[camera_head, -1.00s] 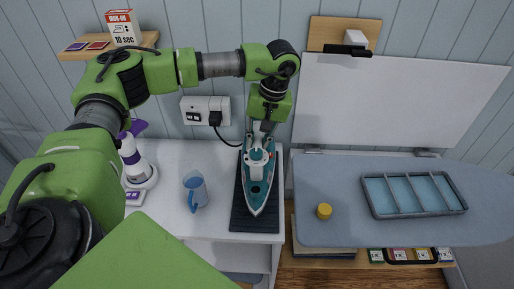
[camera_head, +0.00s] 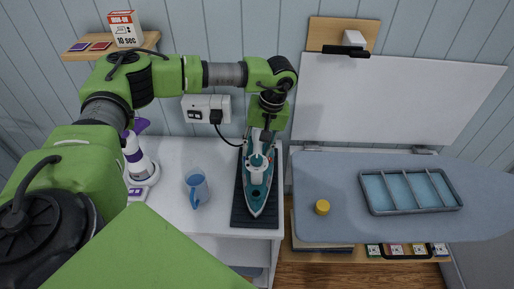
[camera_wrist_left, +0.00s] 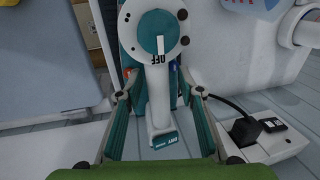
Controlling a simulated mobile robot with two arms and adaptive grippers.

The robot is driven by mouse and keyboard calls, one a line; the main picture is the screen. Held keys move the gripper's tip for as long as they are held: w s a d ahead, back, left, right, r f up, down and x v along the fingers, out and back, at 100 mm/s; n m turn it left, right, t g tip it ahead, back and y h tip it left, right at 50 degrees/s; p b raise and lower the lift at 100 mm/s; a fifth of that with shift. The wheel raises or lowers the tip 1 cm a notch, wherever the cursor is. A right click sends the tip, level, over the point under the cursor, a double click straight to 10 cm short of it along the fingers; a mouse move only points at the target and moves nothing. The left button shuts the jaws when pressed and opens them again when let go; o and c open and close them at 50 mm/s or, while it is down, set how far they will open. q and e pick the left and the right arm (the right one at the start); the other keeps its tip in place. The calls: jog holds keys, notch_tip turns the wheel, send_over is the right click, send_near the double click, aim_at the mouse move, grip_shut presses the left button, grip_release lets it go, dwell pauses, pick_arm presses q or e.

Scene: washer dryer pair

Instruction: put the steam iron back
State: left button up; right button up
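The steam iron (camera_head: 257,186), teal and white, lies on a dark ribbed mat (camera_head: 240,212) on the white cabinet top, its tip toward me. In the left wrist view its white handle (camera_wrist_left: 159,100) and round OFF dial are close up. My left gripper (camera_head: 264,137) is over the iron's rear end. In the left wrist view my left gripper's fingers (camera_wrist_left: 161,94) are spread on either side of the handle, with gaps showing on both sides. My right gripper is not in view.
The plugged-in cord (camera_head: 230,140) runs from the wall socket (camera_head: 204,107). Right is an ironing board (camera_head: 340,232) with a yellow cap (camera_head: 322,207) and a divided tray (camera_head: 459,207).

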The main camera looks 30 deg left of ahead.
pick_arm(q)
jog(key=b+v, duration=0.4)
jog(key=v, duration=0.8)
